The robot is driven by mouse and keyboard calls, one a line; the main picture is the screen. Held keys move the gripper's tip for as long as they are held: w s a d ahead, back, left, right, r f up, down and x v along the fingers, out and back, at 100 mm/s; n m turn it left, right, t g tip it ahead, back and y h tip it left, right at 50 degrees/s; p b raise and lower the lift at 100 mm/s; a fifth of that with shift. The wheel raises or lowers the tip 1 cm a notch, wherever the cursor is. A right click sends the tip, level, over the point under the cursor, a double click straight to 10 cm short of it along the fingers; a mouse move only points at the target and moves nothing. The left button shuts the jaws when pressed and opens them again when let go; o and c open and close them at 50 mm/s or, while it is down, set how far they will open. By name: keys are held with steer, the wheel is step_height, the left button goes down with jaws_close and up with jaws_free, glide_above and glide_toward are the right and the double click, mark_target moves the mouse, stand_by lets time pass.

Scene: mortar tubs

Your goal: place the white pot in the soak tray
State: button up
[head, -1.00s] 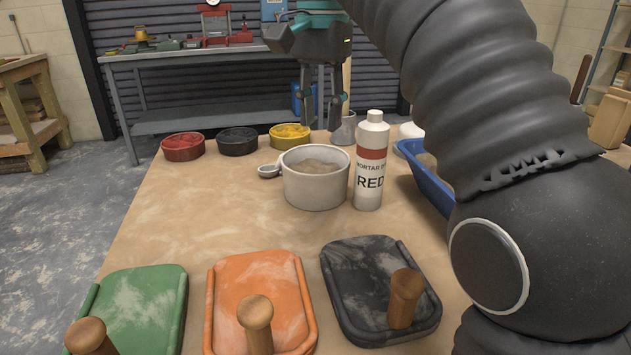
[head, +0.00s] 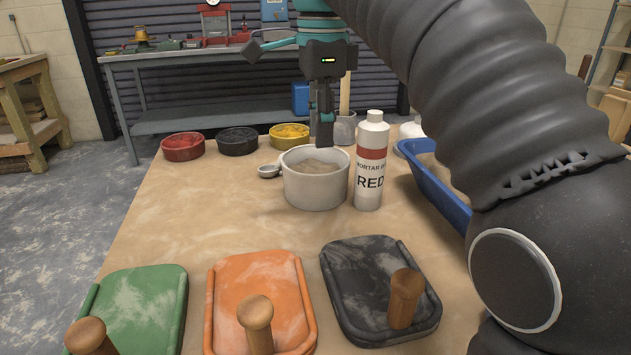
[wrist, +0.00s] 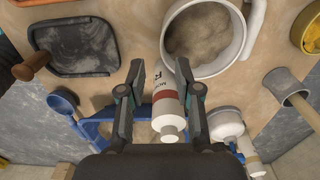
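The white pot (head: 316,188) stands upright on the table, filled with pale mortar, left of the bottle. It also shows at the top of the wrist view (wrist: 238,62), with a white handle at its right. The blue soak tray (head: 436,190) is at the table's right, partly hidden by my arm. In the wrist view, part of its blue rim (wrist: 100,133) shows behind my fingers. My gripper (head: 324,146) is above the pot's far rim. In the wrist view my gripper (wrist: 157,68) is open with its fingers apart; the pot is not between them.
A white bottle with a red band (head: 370,160) stands close right of the pot. Red (head: 184,147), black (head: 237,141) and yellow (head: 289,136) tubs line the back. Green (head: 140,308), orange (head: 258,283) and black (head: 365,285) boards lie in front. The left table is clear.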

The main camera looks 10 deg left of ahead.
glide_above(323, 209)
step_height(323, 209, down, 6)
steer(key=shift+s+a+f, duration=0.1)
steer(key=shift+a, duration=0.05)
steer(key=shift+w+f, duration=0.2)
steer(key=shift+f, duration=2.5)
jaws_close()
steer(key=shift+r, duration=0.1)
